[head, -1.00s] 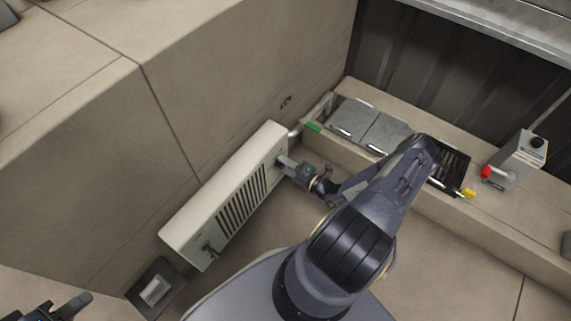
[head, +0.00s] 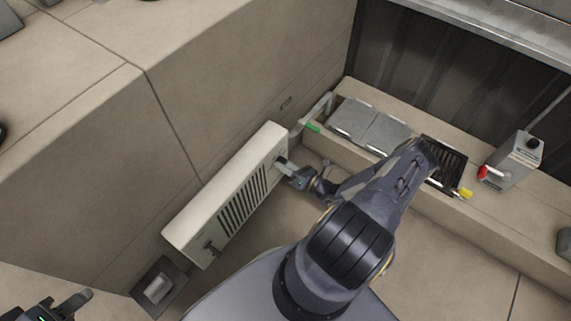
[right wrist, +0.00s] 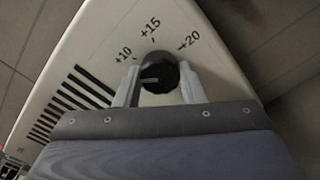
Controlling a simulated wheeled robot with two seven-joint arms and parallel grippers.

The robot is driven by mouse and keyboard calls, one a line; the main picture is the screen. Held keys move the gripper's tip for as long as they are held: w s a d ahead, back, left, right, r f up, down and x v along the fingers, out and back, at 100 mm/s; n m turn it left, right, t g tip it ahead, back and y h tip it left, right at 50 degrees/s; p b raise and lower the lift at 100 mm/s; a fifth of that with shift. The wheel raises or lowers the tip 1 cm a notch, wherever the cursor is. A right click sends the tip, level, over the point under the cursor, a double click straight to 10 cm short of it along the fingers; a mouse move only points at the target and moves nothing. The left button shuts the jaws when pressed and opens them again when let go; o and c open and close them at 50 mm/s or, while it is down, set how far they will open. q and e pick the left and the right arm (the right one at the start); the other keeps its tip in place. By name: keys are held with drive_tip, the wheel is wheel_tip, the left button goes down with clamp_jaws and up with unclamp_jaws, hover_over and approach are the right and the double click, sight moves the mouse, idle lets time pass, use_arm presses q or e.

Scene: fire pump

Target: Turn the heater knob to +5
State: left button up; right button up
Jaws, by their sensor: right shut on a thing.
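The heater (head: 225,190) is a cream box with a dark slotted grille, low against the wall in the head view. Its knob (right wrist: 158,75) is round and black, with a pale pointer mark aimed left, just below the printed +10 in the right wrist view. The +15 and +20 labels also show; no +5 label is visible. My right gripper (right wrist: 160,80) is shut on the knob, one finger on each side; in the head view it (head: 283,165) is at the heater's upper right end. My left gripper (head: 65,304) is partly cut off at the lower left, away from the heater.
A grey box with a pale handle (head: 157,288) is beside the heater's lower end. A bench on the right bears grey lids (head: 368,127), a dark grate (head: 446,160) and a grey canister (head: 513,160). A pipe with a green part (head: 313,127) is near the knob end.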

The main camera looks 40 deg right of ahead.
drive_tip(key=shift+n+p, duration=0.9)
drive_tip(key=shift+n, duration=2.8)
drive_tip(key=o, duration=1)
drive_tip(key=p+v, duration=0.1)
drive_tip(key=v, duration=0.7)
drive_tip(key=shift+w, duration=0.1)
